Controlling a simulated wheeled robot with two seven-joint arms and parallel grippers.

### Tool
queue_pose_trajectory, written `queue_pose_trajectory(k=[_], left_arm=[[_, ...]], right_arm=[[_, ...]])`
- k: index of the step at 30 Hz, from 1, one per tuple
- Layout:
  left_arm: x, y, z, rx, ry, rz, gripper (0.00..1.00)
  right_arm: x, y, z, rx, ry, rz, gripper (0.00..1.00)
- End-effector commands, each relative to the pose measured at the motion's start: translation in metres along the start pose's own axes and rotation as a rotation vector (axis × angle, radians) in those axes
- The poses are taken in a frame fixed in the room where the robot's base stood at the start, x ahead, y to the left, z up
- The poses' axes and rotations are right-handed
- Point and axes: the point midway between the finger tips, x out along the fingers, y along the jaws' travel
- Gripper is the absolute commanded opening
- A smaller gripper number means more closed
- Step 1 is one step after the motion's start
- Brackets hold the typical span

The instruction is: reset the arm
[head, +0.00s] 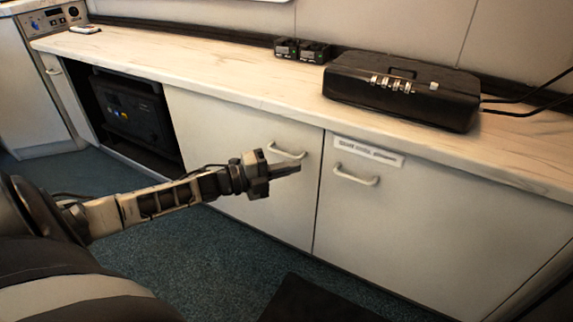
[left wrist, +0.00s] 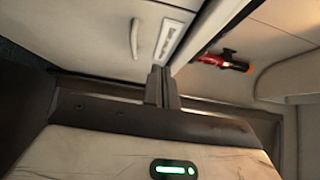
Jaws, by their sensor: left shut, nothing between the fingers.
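My left arm comes in from the left in the head view and reaches across in front of the white cupboard doors. My left gripper (head: 285,170) is shut and empty. It appears in front of the left door's handle (head: 287,151), just below it in the picture; I cannot tell whether it touches the door. In the left wrist view the shut fingers (left wrist: 161,85) point toward cupboard fronts, with a white handle (left wrist: 134,38) and a label beyond. My right gripper is not in view.
A worktop (head: 200,72) runs above the cupboards, bearing a black case (head: 400,92) and two small dark chargers (head: 300,50). A dark unit (head: 130,110) sits in an open bay. A red-and-black object (left wrist: 226,62) shows in the left wrist view.

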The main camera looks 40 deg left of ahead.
Motion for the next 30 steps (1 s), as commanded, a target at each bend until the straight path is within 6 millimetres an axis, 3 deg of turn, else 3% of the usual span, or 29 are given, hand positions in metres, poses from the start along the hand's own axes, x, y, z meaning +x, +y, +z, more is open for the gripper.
queue_pose_trajectory(k=[9,12,14,20,24,30], left_arm=[[-0.005,0.0,-0.001,-0.005,0.001,-0.001,0.0],[0.0,0.009,-0.017,-0.084,-0.014,0.0,0.0],[0.008,0.018,-0.039,-0.197,-0.039,0.004,0.0],[0.025,0.046,-0.154,-0.877,-0.217,0.054,0.0],[0.02,0.044,-0.213,-1.272,-0.331,0.103,0.0],[0.005,0.026,-0.273,-1.704,-0.462,0.169,0.0]], right_arm=[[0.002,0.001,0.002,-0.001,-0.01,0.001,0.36],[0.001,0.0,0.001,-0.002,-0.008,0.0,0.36],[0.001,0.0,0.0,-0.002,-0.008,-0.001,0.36],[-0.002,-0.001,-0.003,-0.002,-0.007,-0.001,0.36],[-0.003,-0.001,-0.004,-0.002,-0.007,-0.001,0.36],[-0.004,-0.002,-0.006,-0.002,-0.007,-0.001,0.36]])
